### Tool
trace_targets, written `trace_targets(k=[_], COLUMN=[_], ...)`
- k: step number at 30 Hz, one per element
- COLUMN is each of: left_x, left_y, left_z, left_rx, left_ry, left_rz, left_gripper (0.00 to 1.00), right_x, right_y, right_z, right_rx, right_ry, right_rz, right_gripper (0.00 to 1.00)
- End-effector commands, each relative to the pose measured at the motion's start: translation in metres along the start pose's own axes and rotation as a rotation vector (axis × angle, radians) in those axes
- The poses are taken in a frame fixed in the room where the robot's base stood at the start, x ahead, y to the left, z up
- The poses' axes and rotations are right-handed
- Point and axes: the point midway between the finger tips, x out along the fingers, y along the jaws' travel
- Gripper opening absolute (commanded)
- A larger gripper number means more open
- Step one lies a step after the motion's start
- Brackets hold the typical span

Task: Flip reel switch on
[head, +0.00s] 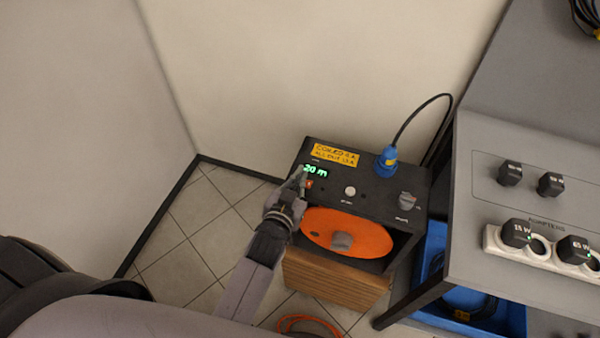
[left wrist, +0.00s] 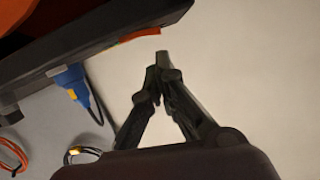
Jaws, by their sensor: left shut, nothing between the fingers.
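The cable reel unit (head: 377,188) is a black box with an orange drum (head: 347,233) in its open front. Its top panel carries a green display reading 20 m, a white round button, a grey knob and a small orange-red switch (head: 309,184) under the display. My left gripper (head: 299,178) is shut and empty, with its fingertips right beside the switch and display. I cannot tell whether they touch. In the left wrist view the closed fingertips (left wrist: 162,58) show near the dark edge of the unit. My right gripper is not in view.
A blue plug (head: 387,161) with a black cable stands in the unit's top. The unit rests on a wooden block (head: 335,281). A grey bench (head: 520,220) with adapters stands at right, a blue bin (head: 480,312) beneath it. Tiled floor at left is clear.

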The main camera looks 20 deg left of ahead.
Motion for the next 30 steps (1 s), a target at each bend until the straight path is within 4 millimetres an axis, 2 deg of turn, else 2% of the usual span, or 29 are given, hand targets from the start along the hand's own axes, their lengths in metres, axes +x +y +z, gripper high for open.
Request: trace_targets(k=[1,5,15,21,25,30], left_x=[0.0,-0.001,-0.001,0.001,0.001,0.001], left_y=[0.001,0.002,0.002,-0.002,0.0,-0.001], left_z=[0.006,0.008,0.008,0.015,0.016,0.012], left_rx=[-0.001,-0.001,-0.001,-0.097,-0.091,-0.09], left_ry=[0.001,0.002,0.002,-0.001,0.001,0.001], left_rz=[0.0,-0.001,-0.001,0.024,0.022,0.022], left_gripper=[0.0,0.0,0.0,0.0,0.0,0.0], right_x=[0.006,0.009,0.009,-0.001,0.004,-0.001], right_y=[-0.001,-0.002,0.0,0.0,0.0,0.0], right_z=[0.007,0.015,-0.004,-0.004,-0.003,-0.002], right_rx=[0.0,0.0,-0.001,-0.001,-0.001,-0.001], right_ry=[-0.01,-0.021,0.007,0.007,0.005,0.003], right_rz=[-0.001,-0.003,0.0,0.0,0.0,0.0], right_gripper=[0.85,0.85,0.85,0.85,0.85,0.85])
